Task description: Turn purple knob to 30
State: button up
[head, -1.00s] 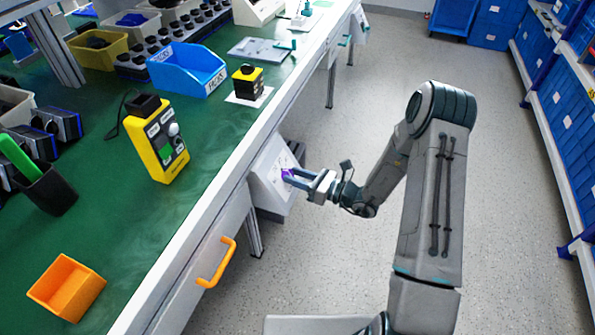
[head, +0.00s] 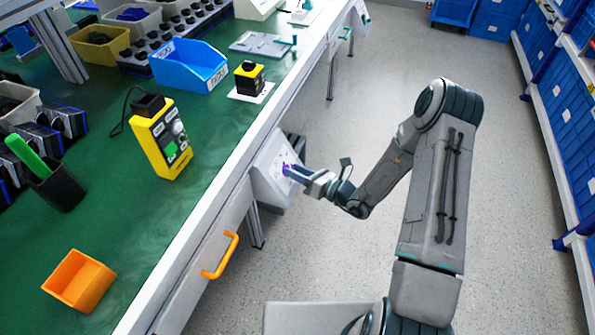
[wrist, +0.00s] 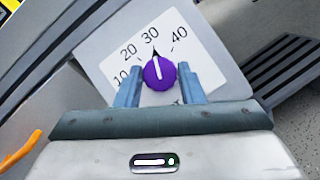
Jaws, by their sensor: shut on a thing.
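The purple knob (wrist: 159,73) sits on a white dial plate (wrist: 203,66) with printed numbers; 10, 20, 30 and 40 show in the wrist view. Its white line and black pointer tip point up, close to the 30 mark. My gripper (wrist: 162,88) is shut on the knob, one blue-grey finger on its left side and one on its right. In the head view my gripper (head: 289,171) reaches the panel (head: 272,183) beside the bench, and the knob is mostly hidden by the fingers.
The green bench (head: 130,225) stands left of my arm, with an orange drawer handle (head: 221,255) below its edge. A yellow control box (head: 160,138) and an orange bin (head: 78,281) stand on it. The floor right of my arm is clear up to the blue shelving (head: 560,110).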

jog(key=o, duration=1)
jog(key=shift+d, duration=0.1)
jog(key=v, duration=1.3)
jog(key=shift+s+d+p, duration=0.3)
jog(key=shift+p, duration=0.1)
jog(key=s+a+r+n+g+h+p, duration=0.2)
jog(key=s+r+n+g+p, duration=0.3)
jog(key=r+n, duration=0.45)
jog(key=s+a+r+n+g+h+p, duration=0.25)
jog(key=s+r+n+g, duration=0.4)
jog(key=r+n, duration=0.35)
jog(key=s+d+r+n+t+h+p, duration=0.2)
jog(key=d+r+n+h+p, duration=0.1)
jog(key=r, duration=0.6)
jog(key=s+d+r+n+t+h+p, duration=0.3)
jog(key=d+r+n+h, duration=0.2)
jog(key=r, duration=0.5)
jog(key=shift+s+r+n+h+p, duration=0.25)
jog(key=shift+s+n+h+p, duration=0.1)
jog(key=shift+n+h, duration=0.9)
